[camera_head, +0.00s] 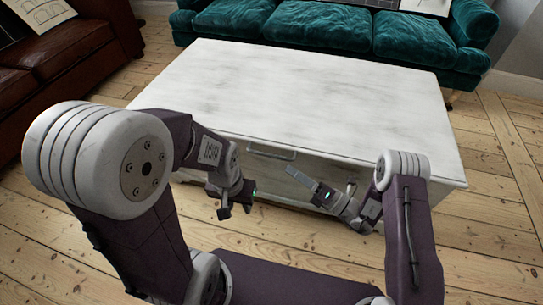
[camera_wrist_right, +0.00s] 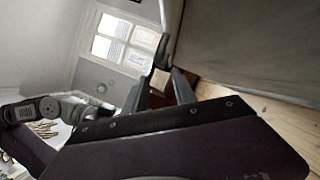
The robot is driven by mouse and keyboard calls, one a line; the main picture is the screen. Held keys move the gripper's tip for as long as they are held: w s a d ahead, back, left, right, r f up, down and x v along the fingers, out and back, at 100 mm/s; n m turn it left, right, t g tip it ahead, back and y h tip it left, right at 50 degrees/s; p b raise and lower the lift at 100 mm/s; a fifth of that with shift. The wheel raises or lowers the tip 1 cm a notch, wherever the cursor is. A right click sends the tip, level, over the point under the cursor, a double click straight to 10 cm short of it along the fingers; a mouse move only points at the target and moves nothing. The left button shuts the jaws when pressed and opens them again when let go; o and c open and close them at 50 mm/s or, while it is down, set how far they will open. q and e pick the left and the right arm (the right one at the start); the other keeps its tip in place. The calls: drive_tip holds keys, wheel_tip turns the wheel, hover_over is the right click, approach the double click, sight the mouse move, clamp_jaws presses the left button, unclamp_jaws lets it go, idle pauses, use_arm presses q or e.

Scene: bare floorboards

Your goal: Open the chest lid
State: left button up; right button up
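The white, worn chest (camera_head: 300,95) stands in front of me with its broad lid flat and closed. A small handle (camera_head: 271,153) shows on its front, just under the lid edge. My left gripper (camera_head: 236,208) is low in front of the chest, below and left of the handle, open with nothing between its fingers. My right gripper (camera_head: 322,180) is in front of the chest, right of the handle, with its fingers spread and empty. In the right wrist view its fingers (camera_wrist_right: 160,90) are apart, and the chest's pale front (camera_wrist_right: 255,45) fills the upper right.
A green sofa (camera_head: 330,28) stands close behind the chest. A brown leather sofa (camera_head: 60,60) is at the left. Bare floorboards (camera_head: 490,225) are free to the right and in front. In the right wrist view a window (camera_wrist_right: 125,40) shows on a grey wall.

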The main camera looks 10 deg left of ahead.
sight(271, 156)
drive_tip(key=b+x, duration=0.2)
drive_tip(key=x, duration=0.2)
drive_tip(key=b+x, duration=0.3)
drive_tip(key=x, duration=0.1)
drive_tip(key=shift+w+a, duration=0.2)
drive_tip(key=shift+w, duration=0.1)
drive_tip(key=shift+w+a+r, duration=0.1)
drive_tip(key=shift+a, duration=0.1)
clamp_jaws()
idle(0.9)
